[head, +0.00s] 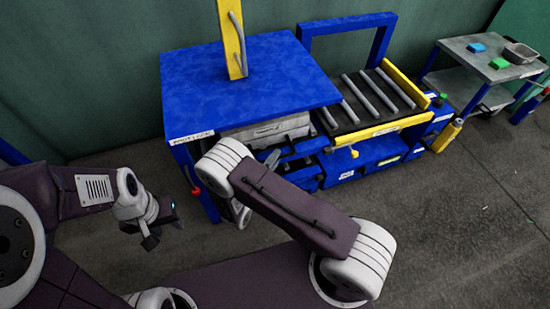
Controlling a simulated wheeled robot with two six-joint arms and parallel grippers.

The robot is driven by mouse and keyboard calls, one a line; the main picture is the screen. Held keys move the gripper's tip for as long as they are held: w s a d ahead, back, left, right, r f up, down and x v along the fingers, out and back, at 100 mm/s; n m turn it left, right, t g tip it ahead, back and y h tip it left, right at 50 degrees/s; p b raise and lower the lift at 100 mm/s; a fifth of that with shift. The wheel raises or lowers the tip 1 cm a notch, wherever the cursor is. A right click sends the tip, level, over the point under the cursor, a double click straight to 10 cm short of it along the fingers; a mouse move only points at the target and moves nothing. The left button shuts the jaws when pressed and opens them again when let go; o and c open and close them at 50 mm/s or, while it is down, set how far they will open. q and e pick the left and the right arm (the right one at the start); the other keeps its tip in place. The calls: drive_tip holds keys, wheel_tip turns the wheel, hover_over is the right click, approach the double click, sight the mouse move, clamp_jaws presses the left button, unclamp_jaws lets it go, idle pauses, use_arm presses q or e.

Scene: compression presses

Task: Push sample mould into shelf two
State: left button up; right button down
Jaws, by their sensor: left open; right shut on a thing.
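The blue press (250,80) stands ahead, with a blue top plate and an opening under it. Inside the opening, a grey block-like piece (265,131) that may be the sample mould sits on a level below the top. Its lower part and the shelf edges are partly hidden by my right arm. My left gripper (164,219) is open and empty, low over the floor at the left of the press. My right arm crosses in front of the press.
A roller table (375,98) with yellow side rails joins the press on its right. A grey trolley (470,62) with a blue block (477,47), a green block (499,63) and a metal tray (520,53) stands far right. Floor at lower right is clear.

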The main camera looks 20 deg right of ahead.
idle(0.8)
drive_tip(key=shift+a+p, duration=0.4)
drive_tip(key=shift+a, duration=1)
drive_tip(key=c, duration=1.7)
unclamp_jaws()
